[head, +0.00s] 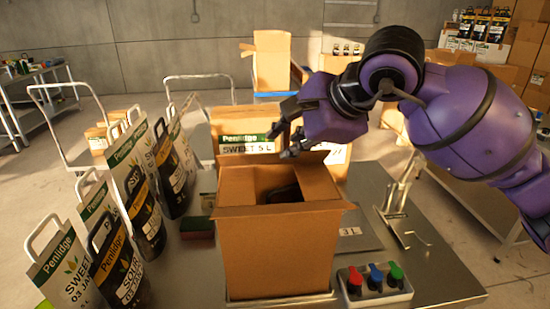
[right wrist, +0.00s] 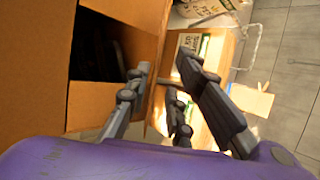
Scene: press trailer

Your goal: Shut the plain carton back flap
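The plain carton (head: 278,255) stands open on the metal table, with something dark (head: 284,194) inside. The carton (right wrist: 90,104) fills the left there. Whether a finger touches the flap is unclear. My left gripper is out of view.
Printed Penlidge bags (head: 130,170) line the table's left side. A printed carton (head: 235,135) stands behind the plain one. A button box (head: 375,284) with red, blue and green knobs is at front right, near a metal bracket (head: 398,215). A dark red block (head: 197,228) lies left.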

